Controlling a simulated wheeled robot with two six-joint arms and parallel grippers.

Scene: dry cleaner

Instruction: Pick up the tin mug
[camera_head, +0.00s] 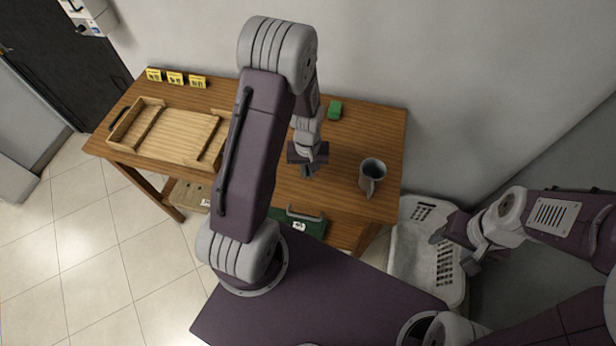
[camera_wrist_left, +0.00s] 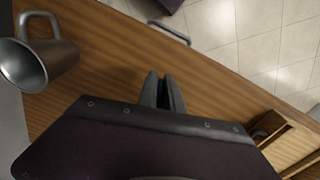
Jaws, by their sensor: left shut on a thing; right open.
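The grey metal tin mug (camera_head: 372,180) stands upright on the right part of the wooden table, its handle toward the near side. It also shows at the left edge of the left wrist view (camera_wrist_left: 42,68). My left gripper (camera_head: 308,172) is over the table, left of the mug and apart from it. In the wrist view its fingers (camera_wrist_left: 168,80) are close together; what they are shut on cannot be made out. My right gripper (camera_head: 454,251) is open, off the table's right side above the laundry basket, away from the mug.
A shallow wooden tray (camera_head: 178,136) covers the table's left part. Several yellow cards (camera_head: 175,78) stand at the back edge. A white laundry basket (camera_head: 405,262) stands right of the table (camera_head: 345,140). Bare tabletop surrounds the mug.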

